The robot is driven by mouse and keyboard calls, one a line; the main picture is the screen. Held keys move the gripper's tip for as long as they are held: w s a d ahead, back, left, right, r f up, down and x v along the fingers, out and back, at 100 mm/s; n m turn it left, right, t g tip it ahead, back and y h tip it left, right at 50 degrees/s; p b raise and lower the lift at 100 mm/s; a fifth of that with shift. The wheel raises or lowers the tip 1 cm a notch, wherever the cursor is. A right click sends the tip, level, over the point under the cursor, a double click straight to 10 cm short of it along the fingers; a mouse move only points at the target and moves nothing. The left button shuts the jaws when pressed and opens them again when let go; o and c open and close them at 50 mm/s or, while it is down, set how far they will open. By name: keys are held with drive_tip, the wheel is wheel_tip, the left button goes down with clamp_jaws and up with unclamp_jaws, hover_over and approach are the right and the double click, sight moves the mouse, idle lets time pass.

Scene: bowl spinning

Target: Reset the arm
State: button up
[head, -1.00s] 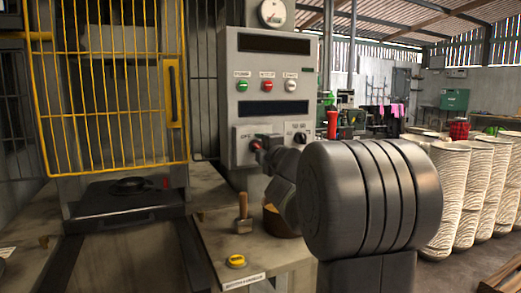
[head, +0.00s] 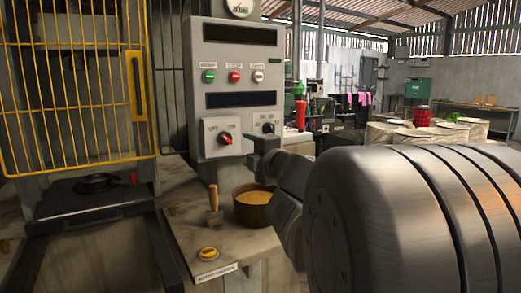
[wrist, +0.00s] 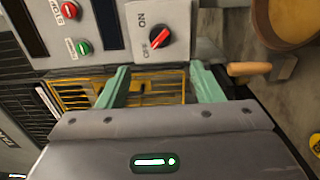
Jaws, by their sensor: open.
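My gripper (wrist: 162,80) is open and empty in the wrist view, its two green fingers apart. The red-marked rotary knob (head: 225,139) on the grey control panel (head: 237,60) is clear of the fingers. The knob also shows ahead of them in the wrist view (wrist: 159,38), beside its ON and OFF labels. In the head view my arm reaches in from the right, and its far end is just right of the knob, below the second dial (head: 268,128). The fingertips are hard to make out there.
A brown bowl with yellow contents (head: 256,207) stands on the bench below the arm, beside a wooden-handled tool (head: 214,207) and a yellow button (head: 209,253). A yellow cage door (head: 70,85) is at the left. Stacked pale forms (head: 420,134) stand at the right.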

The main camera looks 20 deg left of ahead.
sight(229, 140)
drive_tip(key=b+x, duration=0.1)
drive_tip(key=x, duration=1.1)
drive_tip(key=shift+w+a, duration=0.2)
drive_tip(key=shift+w, duration=0.05)
drive_tip(key=shift+w+a, duration=0.45)
drive_tip(key=shift+a, duration=0.05)
